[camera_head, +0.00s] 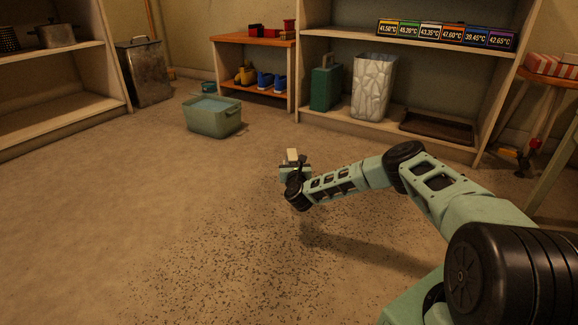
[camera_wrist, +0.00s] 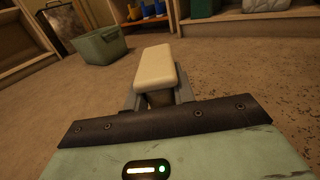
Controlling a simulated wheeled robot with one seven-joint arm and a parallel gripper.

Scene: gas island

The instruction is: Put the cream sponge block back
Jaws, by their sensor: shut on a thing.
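The cream sponge block (camera_wrist: 156,66) is held in my gripper (camera_wrist: 157,95), which is shut on it; the block sticks out beyond the fingers in the wrist view. In the head view the cream block (camera_head: 292,155) shows small above my gripper (camera_head: 294,170), which is held out over the open floor. The fingertips are partly hidden behind the block and the gripper body.
A green tub (camera_head: 213,118) with bluish contents stands on the floor ahead. A low shelf (camera_head: 253,92) holds shoes. A tall shelf holds a green canister (camera_head: 326,84), a pale bin (camera_head: 373,88) and a dark tray (camera_head: 436,127). A metal bin (camera_head: 145,72) stands left. Dark specks litter the floor.

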